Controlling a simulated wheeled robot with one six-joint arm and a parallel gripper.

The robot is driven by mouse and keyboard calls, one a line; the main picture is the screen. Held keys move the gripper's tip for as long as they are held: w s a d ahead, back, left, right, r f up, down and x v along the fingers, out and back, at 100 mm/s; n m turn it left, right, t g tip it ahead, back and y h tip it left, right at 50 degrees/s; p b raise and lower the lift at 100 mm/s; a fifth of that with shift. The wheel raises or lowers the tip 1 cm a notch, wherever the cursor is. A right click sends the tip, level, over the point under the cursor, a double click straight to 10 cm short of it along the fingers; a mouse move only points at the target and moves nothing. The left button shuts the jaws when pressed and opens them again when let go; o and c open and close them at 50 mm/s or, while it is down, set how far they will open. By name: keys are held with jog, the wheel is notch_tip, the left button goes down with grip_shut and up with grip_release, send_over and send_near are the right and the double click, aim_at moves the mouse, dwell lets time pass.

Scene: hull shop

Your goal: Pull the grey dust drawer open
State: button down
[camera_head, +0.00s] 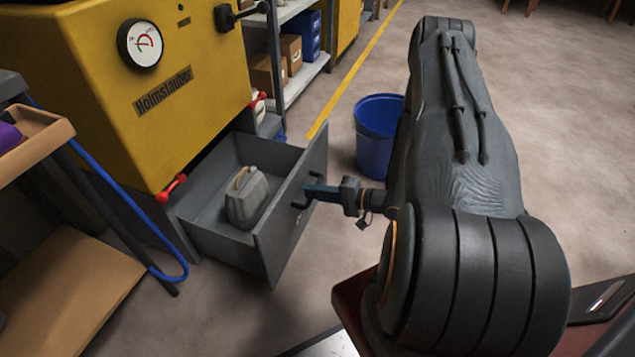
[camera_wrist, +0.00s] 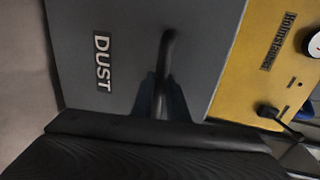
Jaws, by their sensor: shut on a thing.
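The grey dust drawer (camera_head: 286,226) stands pulled out of the base of the yellow machine in the head view, its inside showing. A grey jug-like container (camera_head: 247,198) sits in it. In the wrist view the drawer front (camera_wrist: 120,35) carries the label DUST. A dark bar handle (camera_wrist: 167,50) stands out from the front; it also shows in the head view (camera_head: 299,205). My gripper (camera_head: 312,192) is shut on the handle. In the wrist view its fingertips (camera_wrist: 160,95) lie on both sides of the handle.
The yellow machine (camera_head: 190,125) stands behind the drawer. A blue bucket (camera_head: 378,130) stands on the floor right of the drawer, near my arm. A shelf unit with boxes (camera_head: 290,50) is behind. A wooden-topped stand (camera_head: 60,285) and blue hose (camera_head: 130,215) are at left.

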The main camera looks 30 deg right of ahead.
jog(key=shift+s+d, duration=0.25)
jog(key=c, duration=1.7)
grip_release()
jog(key=p+v, duration=0.2)
jog(key=v, duration=0.6)
jog(key=shift+w, duration=0.1)
